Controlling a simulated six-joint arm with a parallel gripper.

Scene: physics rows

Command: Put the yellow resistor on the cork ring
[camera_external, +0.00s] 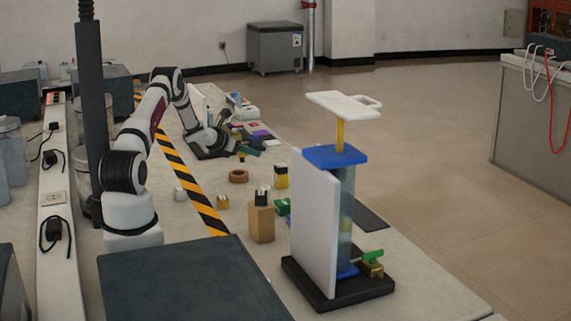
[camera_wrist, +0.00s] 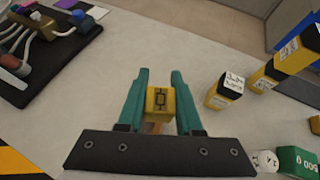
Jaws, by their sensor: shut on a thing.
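The yellow resistor (camera_wrist: 160,103) is a small yellow block with a dark symbol on its face. My gripper (camera_wrist: 160,92) is shut on it, with one teal finger on each side. In the external view my gripper (camera_external: 247,151) is low over the table, just behind the cork ring (camera_external: 238,176). The cork ring is a brown ring lying flat on the table. In the wrist view a small brownish patch shows below the block, mostly hidden by the gripper, and I cannot tell what it is.
A yellow block with a black top (camera_external: 281,178) stands right of the ring. A tan block (camera_external: 262,222) and a tall column apparatus (camera_external: 318,220) stand nearer the camera. A dark board with wired parts (camera_wrist: 45,50) lies left in the wrist view. A green weight (camera_wrist: 298,162) lies right.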

